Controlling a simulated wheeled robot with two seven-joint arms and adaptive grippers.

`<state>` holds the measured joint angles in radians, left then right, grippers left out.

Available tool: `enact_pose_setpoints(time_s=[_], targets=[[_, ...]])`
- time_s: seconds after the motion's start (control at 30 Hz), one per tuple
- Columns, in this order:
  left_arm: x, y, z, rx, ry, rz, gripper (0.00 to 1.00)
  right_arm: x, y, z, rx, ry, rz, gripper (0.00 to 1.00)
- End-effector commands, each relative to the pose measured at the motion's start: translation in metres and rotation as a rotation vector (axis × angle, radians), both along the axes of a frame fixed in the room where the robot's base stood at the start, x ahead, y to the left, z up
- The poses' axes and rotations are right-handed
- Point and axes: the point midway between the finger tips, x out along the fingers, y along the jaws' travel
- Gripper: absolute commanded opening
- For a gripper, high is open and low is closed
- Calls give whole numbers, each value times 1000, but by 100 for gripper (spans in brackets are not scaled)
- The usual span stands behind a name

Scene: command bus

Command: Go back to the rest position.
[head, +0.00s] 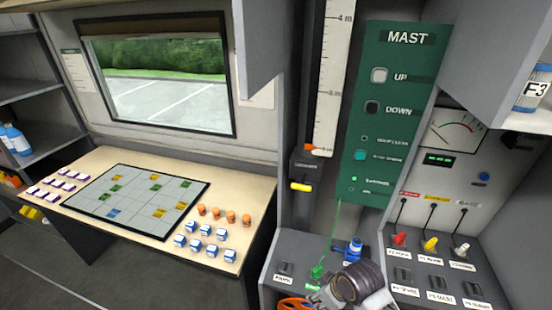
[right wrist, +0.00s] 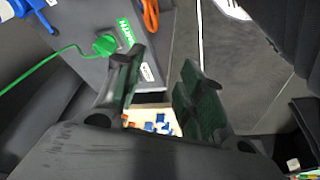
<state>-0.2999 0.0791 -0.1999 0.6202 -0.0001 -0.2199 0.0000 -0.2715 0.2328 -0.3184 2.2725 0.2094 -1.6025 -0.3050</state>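My right gripper (right wrist: 165,80) is open in the right wrist view, with its two dark pads apart and nothing between them. In the head view, part of my right arm (head: 360,284) shows at the bottom, in front of the grey console below the green MAST panel (head: 385,115). A green plug (right wrist: 105,45) with a green cable sits on the console beside the gripper, apart from its fingers; it also shows in the head view (head: 317,272). My left gripper is not in view.
A blue fitting (head: 349,249) and an orange loop (head: 295,303) are close to my right arm. Plugs and switches line the right console (head: 420,262). At left, a table (head: 135,158) holds a grid map (head: 140,200) and several small blocks. Dark floor lies in front.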

Motion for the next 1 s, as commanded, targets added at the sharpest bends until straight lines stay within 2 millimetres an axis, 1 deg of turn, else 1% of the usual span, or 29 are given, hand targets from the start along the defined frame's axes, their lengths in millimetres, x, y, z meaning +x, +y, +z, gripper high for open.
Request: enact_pose_setpoints(time_s=[0.03,0.2,0.4,0.93,1.0], targets=[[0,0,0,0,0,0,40,-6,-6,0,6,5,-45,39],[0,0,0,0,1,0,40,-22,-30,3,11,14,-209,39],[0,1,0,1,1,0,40,-38,-55,5,7,22,-363,39],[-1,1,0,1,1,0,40,-64,-93,10,-13,28,-570,39],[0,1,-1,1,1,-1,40,-62,-93,3,-15,30,-573,39]])
